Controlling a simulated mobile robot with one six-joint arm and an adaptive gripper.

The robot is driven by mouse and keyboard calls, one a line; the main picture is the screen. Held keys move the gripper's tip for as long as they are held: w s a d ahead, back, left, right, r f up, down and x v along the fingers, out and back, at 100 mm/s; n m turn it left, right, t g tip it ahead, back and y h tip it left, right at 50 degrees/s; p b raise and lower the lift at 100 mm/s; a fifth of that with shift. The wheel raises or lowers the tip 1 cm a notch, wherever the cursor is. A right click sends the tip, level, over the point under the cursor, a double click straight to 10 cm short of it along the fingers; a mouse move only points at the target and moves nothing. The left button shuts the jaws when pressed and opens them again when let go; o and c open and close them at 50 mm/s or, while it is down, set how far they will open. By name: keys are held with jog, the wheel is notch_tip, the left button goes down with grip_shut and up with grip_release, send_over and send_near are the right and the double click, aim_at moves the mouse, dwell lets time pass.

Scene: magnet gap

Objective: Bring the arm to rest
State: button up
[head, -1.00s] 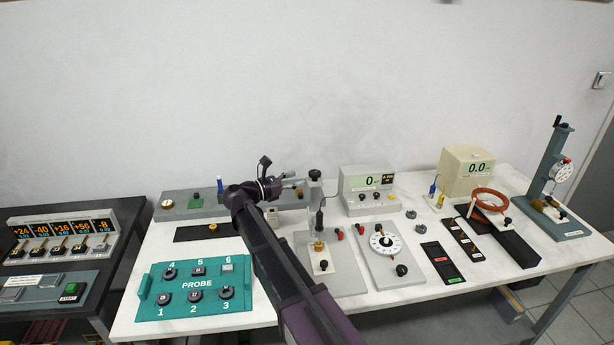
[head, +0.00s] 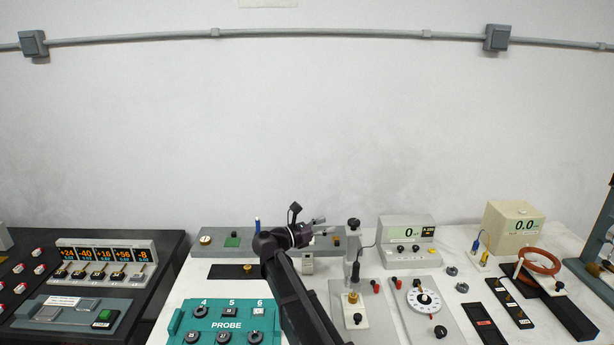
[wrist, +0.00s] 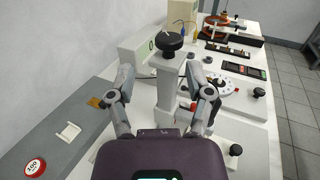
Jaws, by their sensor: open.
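My gripper (head: 320,228) is at the end of my dark purple arm, above the back middle of the white bench (head: 190,284). Its fingers are spread and empty, and they point right toward a grey post with a black knob (head: 354,224). In the wrist view my gripper (wrist: 160,84) shows both fingers apart, with the post and its black knob (wrist: 167,41) seen beyond and between them. In the head view the fingertips appear just left of the post, with a gap. My arm crosses above the bench, beside the teal PROBE panel (head: 193,314).
A meter reading 0 (head: 407,231), a beige box reading 0.0 (head: 513,226) and a dial plate (head: 423,300) stand to the right. A dark bench (head: 30,258) with a row of displays (head: 105,253) is at left. The air above the benches is clear.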

jog(key=w+a+r+n+t+y, duration=0.2)
jog(key=n+t+y, duration=0.45)
jog(key=n, duration=0.55)
jog(key=w+a+r+n+t+y, duration=0.25)
jog(key=n+t+y, duration=0.45)
jog(key=n, duration=0.5)
jog(key=s+d+f+n+g+y+p, duration=0.2)
jog(key=s+f+n+g+y, duration=0.8)
jog(key=f+n, duration=0.7)
jog(key=s+d+f+n+g+h, duration=0.2)
jog(key=s+d+g, duration=0.3)
jog(key=s, duration=0.5)
jog(key=s+d+f+n+g+h, duration=0.2)
jog(key=s+d+n+g+h, duration=0.3)
jog(key=s, duration=0.5)
jog(key=shift+s+d+n+g, duration=0.3)
jog(key=shift+d+g, duration=0.35)
jog(key=shift+d, duration=0.35)
jog(key=shift+w+d+f, duration=0.1)
